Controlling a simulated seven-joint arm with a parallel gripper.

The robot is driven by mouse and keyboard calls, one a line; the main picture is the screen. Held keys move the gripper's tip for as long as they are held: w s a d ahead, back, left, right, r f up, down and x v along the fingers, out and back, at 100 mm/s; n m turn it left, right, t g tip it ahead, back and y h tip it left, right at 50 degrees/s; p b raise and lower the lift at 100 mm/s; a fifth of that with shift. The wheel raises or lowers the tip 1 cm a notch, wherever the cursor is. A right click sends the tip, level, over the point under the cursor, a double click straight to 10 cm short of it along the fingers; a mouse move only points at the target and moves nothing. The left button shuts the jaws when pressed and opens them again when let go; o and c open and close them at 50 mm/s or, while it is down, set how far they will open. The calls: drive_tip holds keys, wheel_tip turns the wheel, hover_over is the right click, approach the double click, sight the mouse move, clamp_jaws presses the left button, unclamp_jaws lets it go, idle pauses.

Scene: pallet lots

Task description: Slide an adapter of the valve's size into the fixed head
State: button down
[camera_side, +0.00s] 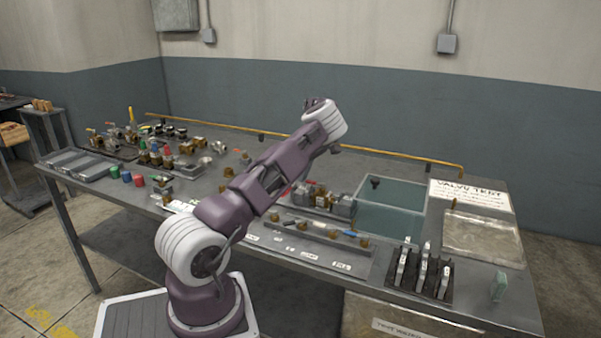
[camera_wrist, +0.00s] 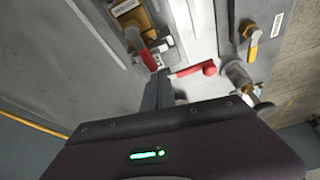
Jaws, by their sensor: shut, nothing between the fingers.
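My gripper (camera_wrist: 158,90) is shut and empty in the wrist view, its dark fingers pointing toward a grey metal fixture. A red lever (camera_wrist: 192,70) lies just beyond the fingers, and a second red part (camera_wrist: 148,60) sits beside them. A brass fitting (camera_wrist: 133,22) is at the top. In the side view my arm's end is raised above the bench and hides the fingers. A grey and brass clamp fixture (camera_side: 325,199) stands mid-bench. Small brass pieces, perhaps adapters (camera_side: 364,243), stand along a front strip. I cannot tell the fixed head, the valve or their sizes apart.
A clear-sided tank (camera_side: 390,207) stands right of the fixture, with a shallow tray (camera_side: 485,240) and sign beyond. A black rack (camera_side: 420,276) holds upright plates at front right. Several valves and fittings (camera_side: 165,150) crowd the left. A yellow pipe (camera_side: 400,160) runs along the back.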

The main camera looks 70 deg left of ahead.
drive_tip(key=shift+w+d, duration=0.45)
drive_tip(key=shift+d, duration=0.3)
drive_tip(key=shift+a, duration=0.1)
